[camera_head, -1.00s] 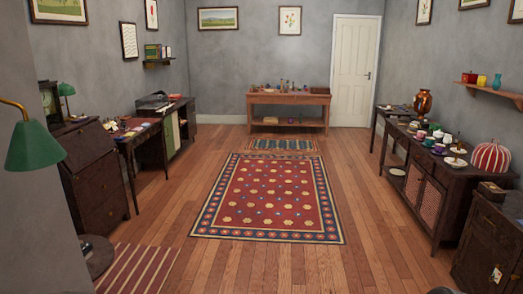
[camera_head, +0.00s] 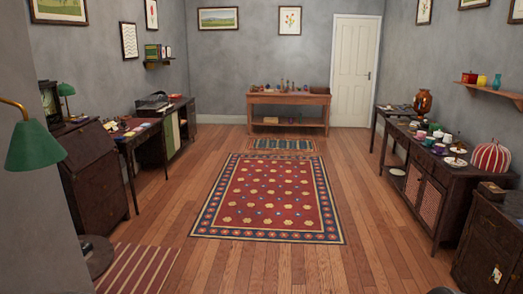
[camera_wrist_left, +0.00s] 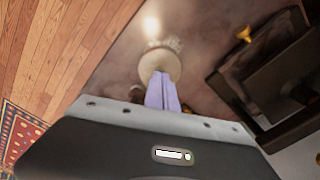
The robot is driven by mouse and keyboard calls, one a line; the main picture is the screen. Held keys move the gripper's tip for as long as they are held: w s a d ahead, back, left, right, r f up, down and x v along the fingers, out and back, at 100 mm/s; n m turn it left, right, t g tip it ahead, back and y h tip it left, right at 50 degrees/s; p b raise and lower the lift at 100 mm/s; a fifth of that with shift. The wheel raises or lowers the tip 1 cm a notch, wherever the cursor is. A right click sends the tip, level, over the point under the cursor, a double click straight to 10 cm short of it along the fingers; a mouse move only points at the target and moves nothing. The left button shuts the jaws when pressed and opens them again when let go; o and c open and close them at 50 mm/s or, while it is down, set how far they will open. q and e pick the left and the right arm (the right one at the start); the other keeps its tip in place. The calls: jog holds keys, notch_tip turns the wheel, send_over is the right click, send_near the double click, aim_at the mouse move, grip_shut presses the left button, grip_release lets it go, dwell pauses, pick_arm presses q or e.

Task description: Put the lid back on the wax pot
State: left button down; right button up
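I cannot pick out the wax pot or its lid for certain. In the head view several small cups, pots and saucers stand on the dark sideboard (camera_head: 432,170) at the right, too small to tell apart. In the left wrist view my left gripper (camera_wrist_left: 160,74) has its pale fingers together, with nothing visible between them. A round beige thing (camera_wrist_left: 159,58) lies just beyond the fingertips. I cannot tell what it is or whether they touch it. My right gripper is in neither view.
A dark chest (camera_head: 488,240) is at the near right. A desk (camera_head: 139,137) and a bureau (camera_head: 98,185) line the left wall.

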pick_arm(q)
jog(key=shift+r+p, duration=2.4)
jog(key=shift+r, duration=1.1)
jog(key=shift+w, duration=0.35)
jog(key=w+d+f+m+t+h, duration=0.2)
jog(key=w+d+f+t+h, duration=0.15)
jog(key=d+f, duration=0.95)
jog(key=s+d+f+g, duration=0.1)
jog(key=s+d+f, duration=0.4)
jog(key=s, duration=0.3)
jog(key=s+d+f+m+g, duration=0.1)
jog(key=s+d+f+g, duration=0.1)
jog(key=s+d+f, duration=0.4)
jog(key=s+d, duration=0.2)
jog(key=s, duration=0.1)
jog(key=shift+s+d+f, duration=0.25)
jog(key=shift+s+f, duration=0.05)
